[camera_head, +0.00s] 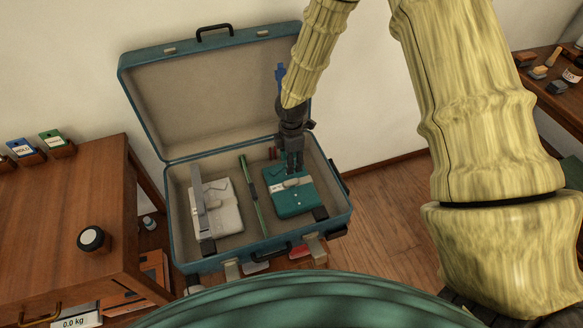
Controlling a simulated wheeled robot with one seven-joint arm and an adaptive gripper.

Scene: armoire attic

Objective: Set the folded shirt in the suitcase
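The open teal suitcase (215,264) has its lid leaning back against the wall and its beige interior facing me. A folded teal shirt (289,199) lies in the right part of the suitcase. A folded white shirt (222,212) lies in the left part, with a grey strap across its left side. My gripper (293,171) points down at the far edge of the teal shirt, its fingertips touching or just above it. The fingers look close together, but I cannot tell whether they grip the cloth.
A green and dark strip (252,193) runs between the two shirts. A wooden cabinet (60,210) on the left carries a round black-rimmed object (92,239) and small card holders. A wooden table (555,85) with small items stands at the right. Floor (395,205) shows clear right of the suitcase.

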